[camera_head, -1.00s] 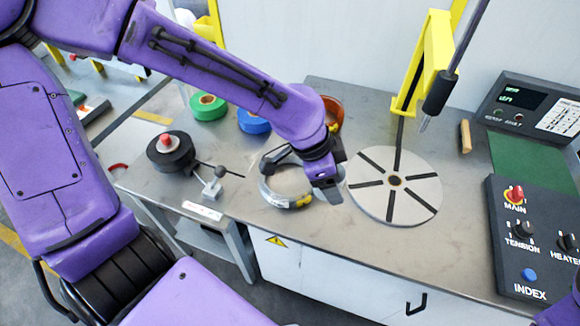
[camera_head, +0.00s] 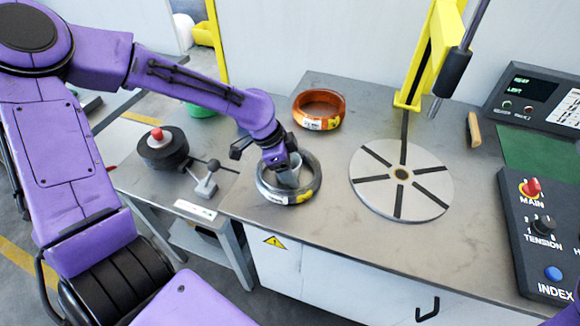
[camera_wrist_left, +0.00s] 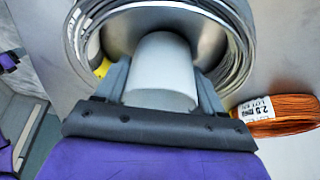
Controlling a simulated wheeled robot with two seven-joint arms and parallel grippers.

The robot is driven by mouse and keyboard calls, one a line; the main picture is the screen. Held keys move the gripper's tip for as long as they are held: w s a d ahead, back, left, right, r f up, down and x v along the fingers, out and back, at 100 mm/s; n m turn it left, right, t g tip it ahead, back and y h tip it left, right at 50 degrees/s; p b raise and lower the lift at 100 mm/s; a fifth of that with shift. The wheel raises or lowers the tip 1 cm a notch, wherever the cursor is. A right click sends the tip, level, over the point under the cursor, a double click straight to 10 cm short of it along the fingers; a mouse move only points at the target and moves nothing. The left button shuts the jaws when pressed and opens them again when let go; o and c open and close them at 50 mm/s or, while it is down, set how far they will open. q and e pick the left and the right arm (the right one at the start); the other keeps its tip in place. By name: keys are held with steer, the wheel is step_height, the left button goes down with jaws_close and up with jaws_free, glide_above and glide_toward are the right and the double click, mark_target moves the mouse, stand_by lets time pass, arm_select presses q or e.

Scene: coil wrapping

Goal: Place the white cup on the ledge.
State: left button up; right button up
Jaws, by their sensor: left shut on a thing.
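The white cup (camera_wrist_left: 163,65) is a plain pale cylinder between the two fingers of my left gripper (camera_wrist_left: 165,88) in the left wrist view. In the head view my left gripper (camera_head: 287,178) points down over the opening of a grey wire coil (camera_head: 312,191), with the cup low between its fingers. The gripper is shut on the cup. The coil surrounds the cup in the picture; I cannot tell whether the cup touches the table. I cannot make out for sure which surface is the ledge. My right gripper is out of view.
An orange coil (camera_head: 337,108) lies behind the grey coil. A slotted round plate (camera_head: 425,190) lies to the right, under a yellow post (camera_head: 428,60). A control panel (camera_head: 540,235) stands at far right. A black spool (camera_head: 163,150) is at left. Bare table separates coil and plate.

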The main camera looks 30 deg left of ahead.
arm_select(q)
steer(key=shift+d, duration=0.1)
steer(key=o, duration=1)
steer(key=shift+f, duration=0.1)
